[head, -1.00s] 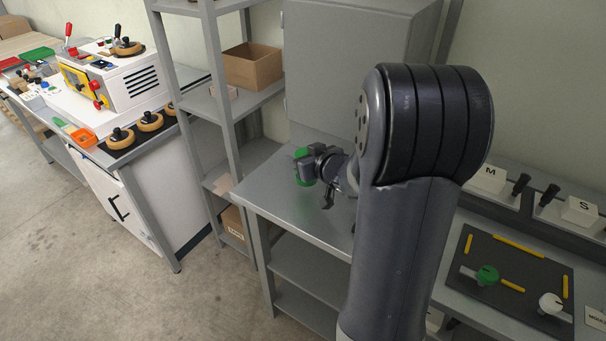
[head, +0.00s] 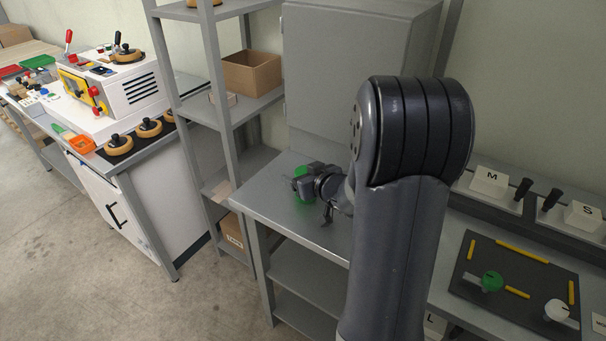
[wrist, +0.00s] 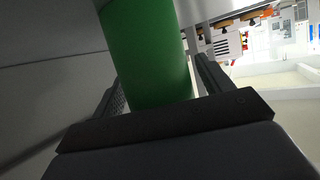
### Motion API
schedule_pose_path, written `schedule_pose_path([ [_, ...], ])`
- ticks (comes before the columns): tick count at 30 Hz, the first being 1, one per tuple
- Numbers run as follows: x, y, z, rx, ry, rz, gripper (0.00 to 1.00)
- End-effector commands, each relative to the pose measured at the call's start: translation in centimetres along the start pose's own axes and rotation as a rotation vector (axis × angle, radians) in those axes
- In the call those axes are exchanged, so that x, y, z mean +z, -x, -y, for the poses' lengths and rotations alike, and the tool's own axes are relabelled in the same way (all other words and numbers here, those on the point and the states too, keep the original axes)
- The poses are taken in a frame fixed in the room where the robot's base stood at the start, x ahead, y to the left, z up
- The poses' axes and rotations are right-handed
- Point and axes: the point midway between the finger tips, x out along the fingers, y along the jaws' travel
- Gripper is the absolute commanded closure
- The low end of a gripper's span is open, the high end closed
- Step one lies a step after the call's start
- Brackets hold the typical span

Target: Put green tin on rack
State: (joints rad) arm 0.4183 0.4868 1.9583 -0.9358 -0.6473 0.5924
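The green tin (head: 299,172) is at the left end of the grey metal table, in front of the grey cabinet. In the wrist view it is a plain green cylinder (wrist: 150,50) between the two fingers, with a finger along each side. My gripper (wrist: 160,95) appears shut on it. In the head view my gripper (head: 304,186) covers the tin's middle; I cannot tell whether its base touches the table. A grey open shelf rack (head: 228,110) stands left of the table, with a cardboard box (head: 251,72) on one shelf.
The grey table (head: 262,212) has bare top around the tin. A grey cabinet (head: 340,80) stands behind it. A workbench with a white machine (head: 110,80) is at left. A dark panel (head: 475,255) with a green knob lies at right. Floor at lower left is clear.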

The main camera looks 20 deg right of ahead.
Motion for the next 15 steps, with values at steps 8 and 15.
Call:
schedule_pose_path([
  [8, -0.2, 0.1, 0.0, 0.0, 0.0, 0.0, 0.25],
  [15, -0.5, 3.3, -0.1, 0.003, 0.0, -0.002, 0.25],
])
